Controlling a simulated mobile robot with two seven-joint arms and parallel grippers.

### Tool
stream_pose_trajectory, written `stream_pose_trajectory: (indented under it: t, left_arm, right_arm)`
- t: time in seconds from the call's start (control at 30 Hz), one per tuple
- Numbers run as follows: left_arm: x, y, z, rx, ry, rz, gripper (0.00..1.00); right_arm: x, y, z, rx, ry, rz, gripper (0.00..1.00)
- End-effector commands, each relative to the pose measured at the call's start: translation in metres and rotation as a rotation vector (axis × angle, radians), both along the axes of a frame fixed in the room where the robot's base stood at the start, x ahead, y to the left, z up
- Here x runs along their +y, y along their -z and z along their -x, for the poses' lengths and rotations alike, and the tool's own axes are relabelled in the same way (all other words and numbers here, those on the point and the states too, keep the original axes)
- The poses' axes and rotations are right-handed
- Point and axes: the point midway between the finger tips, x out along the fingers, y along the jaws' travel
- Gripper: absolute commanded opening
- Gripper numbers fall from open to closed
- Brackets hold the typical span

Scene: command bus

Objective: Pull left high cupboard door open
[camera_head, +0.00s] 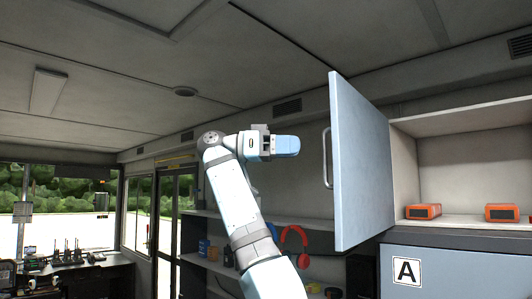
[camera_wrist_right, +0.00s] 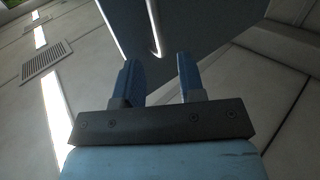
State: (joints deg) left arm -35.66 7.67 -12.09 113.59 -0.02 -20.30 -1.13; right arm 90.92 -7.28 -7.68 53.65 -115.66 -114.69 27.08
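The high cupboard door (camera_head: 362,165) is a pale blue-grey panel standing swung out, its near edge toward me and its far edge by the cupboard. Its curved metal handle (camera_head: 326,158) is on the left side of the panel. In the right wrist view the handle (camera_wrist_right: 155,32) lies beyond the fingertips, against the dark door panel (camera_wrist_right: 195,28). My right gripper (camera_head: 294,146) is left of the handle, apart from it. In the wrist view my right gripper (camera_wrist_right: 158,72) has its two blue fingers spread with nothing between them. My left gripper is not in view.
The open cupboard shelf (camera_head: 460,222) holds an orange box (camera_head: 423,211) and another orange box (camera_head: 502,212). A cabinet marked A (camera_head: 407,271) is below. Lower shelves hold red headphones (camera_head: 296,240). A desk (camera_head: 85,270) stands at the far left. Open air surrounds my right gripper.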

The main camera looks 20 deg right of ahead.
Motion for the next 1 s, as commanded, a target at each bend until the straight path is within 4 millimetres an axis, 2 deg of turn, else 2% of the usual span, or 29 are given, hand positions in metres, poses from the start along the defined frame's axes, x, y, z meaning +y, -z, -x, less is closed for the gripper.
stream_pose_trajectory:
  t: [0.03, 0.17, 0.4, 1.0]
  left_arm:
    - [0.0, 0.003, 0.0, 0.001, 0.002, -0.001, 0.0]
    - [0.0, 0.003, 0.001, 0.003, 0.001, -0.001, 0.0]
    - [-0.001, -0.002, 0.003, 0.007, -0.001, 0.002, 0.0]
    - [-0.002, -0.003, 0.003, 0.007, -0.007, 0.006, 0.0]
  right_arm:
    - [0.013, 0.001, -0.005, 0.003, -0.004, -0.001, 0.36]
    - [0.035, 0.0, -0.017, 0.004, -0.008, -0.003, 0.36]
    - [0.05, -0.002, -0.025, 0.0, -0.001, -0.003, 0.36]
    - [0.054, 0.0, -0.028, 0.0, 0.0, 0.0, 0.36]
